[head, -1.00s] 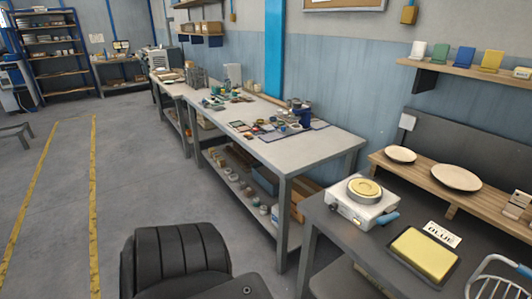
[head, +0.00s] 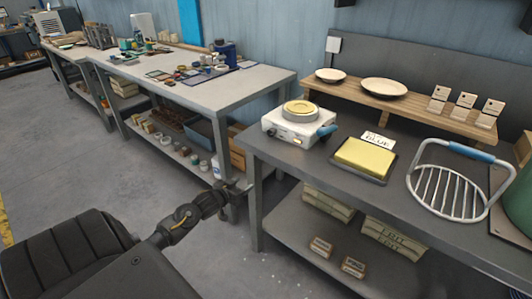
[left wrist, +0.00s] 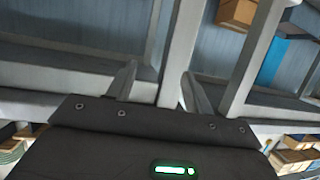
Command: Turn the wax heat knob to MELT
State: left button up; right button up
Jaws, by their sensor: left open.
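The wax heater (head: 289,124) is a white box with a round pan of yellow wax (head: 300,108) on top, in the head view near the left end of the dark table. A blue-handled part (head: 327,131) is at its right side. Small dark controls show on its front face, too small to read a setting or tell the knob apart. My left gripper (head: 236,189) is below and left of the heater, in front of the table's left end, apart from it. In the left wrist view its two fingers (left wrist: 160,82) are apart with nothing between them. My right gripper is not in view.
The dark table edge (head: 252,150) and its leg lie close to my left gripper. A yellow sponge-like block on a tray (head: 363,158), a label card (head: 378,140) and a wire rack (head: 450,185) stand right of the heater. Plates (head: 384,87) sit on a wooden shelf behind.

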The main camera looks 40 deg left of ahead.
aim_at(270, 133)
pick_arm(q)
notch_tip(270, 133, up, 17)
jog(key=w+d+m+t+h+b, duration=0.1)
jog(key=w+d+t+h+b, duration=0.1)
jog(key=w+t+b, duration=0.15)
jog(key=shift+t, duration=0.25)
jog(key=w, duration=1)
jog(key=shift+a+f, duration=0.25)
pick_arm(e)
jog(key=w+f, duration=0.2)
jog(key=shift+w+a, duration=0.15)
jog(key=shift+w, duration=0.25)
pick_arm(q)
jog(key=shift+a, duration=0.1)
jog(key=c, duration=1)
jog(key=shift+o, duration=0.2)
jog(key=shift+m+p, duration=0.3)
